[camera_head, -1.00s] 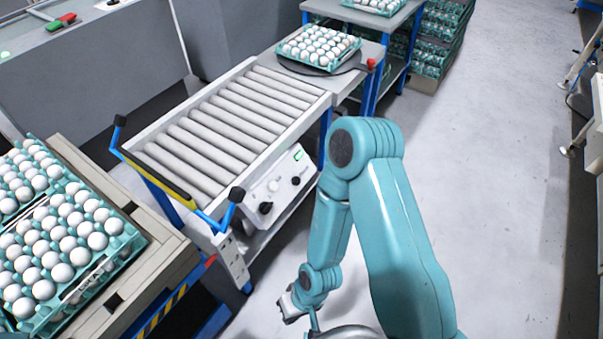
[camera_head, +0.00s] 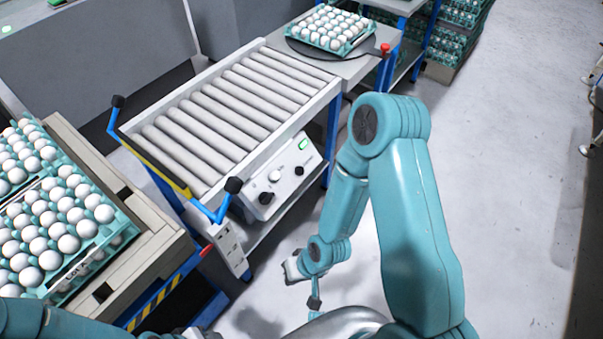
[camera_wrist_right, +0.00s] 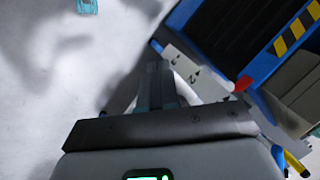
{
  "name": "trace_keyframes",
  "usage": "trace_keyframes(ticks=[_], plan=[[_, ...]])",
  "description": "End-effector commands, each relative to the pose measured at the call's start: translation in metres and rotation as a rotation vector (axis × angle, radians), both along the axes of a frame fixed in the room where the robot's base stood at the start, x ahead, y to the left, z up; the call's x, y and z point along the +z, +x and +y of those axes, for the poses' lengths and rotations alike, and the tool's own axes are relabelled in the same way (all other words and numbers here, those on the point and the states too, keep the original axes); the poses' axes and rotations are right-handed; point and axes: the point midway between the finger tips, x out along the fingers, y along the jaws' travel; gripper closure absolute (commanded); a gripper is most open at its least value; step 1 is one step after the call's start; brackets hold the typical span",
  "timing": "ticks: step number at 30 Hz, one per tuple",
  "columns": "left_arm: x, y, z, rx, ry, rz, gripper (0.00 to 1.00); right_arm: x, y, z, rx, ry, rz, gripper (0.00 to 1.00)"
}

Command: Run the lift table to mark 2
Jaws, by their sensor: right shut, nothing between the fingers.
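The lift table (camera_head: 176,302) with a yellow-black striped edge stands at the left, bearing a wooden deck (camera_head: 150,238) with white eggs in teal trays. Its red pointer (camera_head: 207,250) is beside a white mark plate (camera_head: 232,250) on the roller table's front leg. The right wrist view shows the plate (camera_wrist_right: 186,65) with a readable 2 and the red pointer (camera_wrist_right: 243,84) off to its right; exact alignment is unclear. My right gripper (camera_head: 292,268) is shut and empty, low beside the roller table; its fingers (camera_wrist_right: 160,84) show near the plate. Only my left arm shows, bottom left.
The roller table (camera_head: 225,115) has a front control panel (camera_head: 282,178) with black knobs, a white button and a green display. A blue crank-like handle (camera_head: 215,207) projects at its corner. An egg tray (camera_head: 330,28) stands behind.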

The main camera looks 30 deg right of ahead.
Motion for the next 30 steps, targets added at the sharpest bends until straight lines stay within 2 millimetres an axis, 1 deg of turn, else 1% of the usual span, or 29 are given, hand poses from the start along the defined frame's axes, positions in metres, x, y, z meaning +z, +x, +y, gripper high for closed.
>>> trace_keyframes(ticks=[1,2,3,5,6,8,9,11,12,15,18,19,21,24,30], plan=[[-0.034,0.000,0.000,0.000,0.000,0.001,0.57,-0.025,0.025,-0.012,-0.065,0.005,-0.065,1.00],[-0.047,0.000,0.000,0.000,0.000,0.001,0.57,-0.030,0.041,-0.021,-0.112,0.012,-0.110,1.00],[-0.065,0.000,0.000,0.000,0.000,0.001,0.57,-0.037,0.065,-0.035,-0.179,0.025,-0.178,1.00],[-0.094,0.000,0.000,0.000,0.000,0.002,0.57,-0.042,0.101,-0.059,-0.283,0.052,-0.290,1.00],[-0.113,0.000,0.000,0.000,0.000,0.002,0.57,-0.042,0.123,-0.078,-0.350,0.074,-0.368,1.00],[-0.143,0.000,0.000,0.001,0.000,0.001,0.57,-0.038,0.154,-0.108,-0.445,0.116,-0.489,1.00],[-0.162,0.000,0.000,0.001,0.000,0.001,0.57,-0.032,0.171,-0.129,-0.501,0.149,-0.570,1.00],[-0.188,0.000,0.000,0.000,0.000,0.002,0.57,-0.019,0.189,-0.158,-0.569,0.201,-0.680,1.00],[-0.203,0.000,0.000,0.000,0.000,0.001,0.57,-0.010,0.198,-0.175,-0.603,0.236,-0.746,1.00],[-0.233,0.000,0.000,0.000,0.000,0.001,0.57,0.014,0.208,-0.209,-0.652,0.317,-0.878,1.00],[-0.252,0.000,0.000,0.000,0.000,0.001,0.57,0.034,0.209,-0.229,-0.668,0.379,-0.958,1.00],[-0.256,0.000,0.000,0.000,0.000,0.001,0.57,0.039,0.209,-0.233,-0.669,0.393,-0.975,1.00],[-0.261,0.000,0.000,0.000,0.000,0.001,0.57,0.048,0.208,-0.239,-0.671,0.417,-1.000,1.00],[-0.262,0.000,0.000,0.000,0.000,0.001,0.57,0.055,0.206,-0.243,-0.672,0.434,-1.015,1.00],[-0.259,0.000,0.000,0.000,0.000,0.001,0.57,0.058,0.206,-0.242,-0.672,0.437,-1.014,1.00]])
